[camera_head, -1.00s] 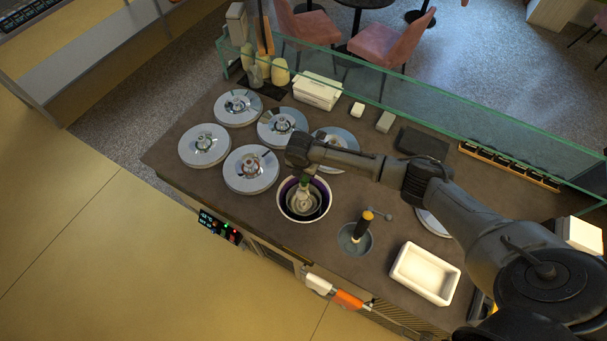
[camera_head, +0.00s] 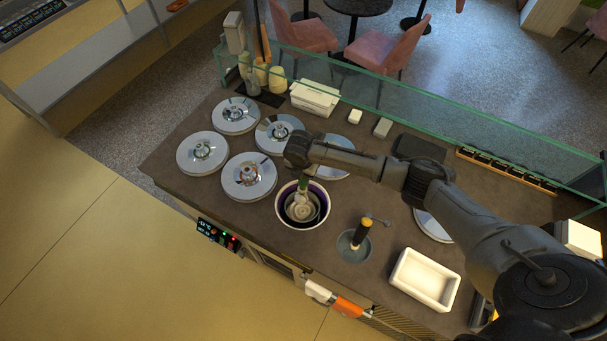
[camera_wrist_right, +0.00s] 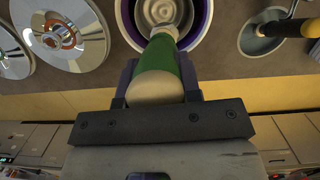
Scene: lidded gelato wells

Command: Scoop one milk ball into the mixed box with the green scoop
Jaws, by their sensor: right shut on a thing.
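The green scoop (camera_wrist_right: 165,62) has a green handle with a pale end. My right gripper (camera_wrist_right: 160,82) is shut on this handle, and the arm reaches in from the right in the head view. The scoop (camera_head: 303,186) stands with its head down inside an open round well (camera_head: 280,214) with a pale rim and purple inner wall. Pale, cream-coloured stuff shows inside around the scoop head; I cannot tell whether a ball is in the scoop. A white open box (camera_head: 455,294) stands at the right; no label shows which box is the mixed one. My left gripper is not in view.
Several metal-lidded wells (camera_head: 202,153) lie left of and behind the open well. A dark-handled tool with a yellow end (camera_head: 365,226) stands in a small round well (camera_head: 354,252). A white container (camera_head: 315,97) sits near the glass guard (camera_head: 420,112) at the back.

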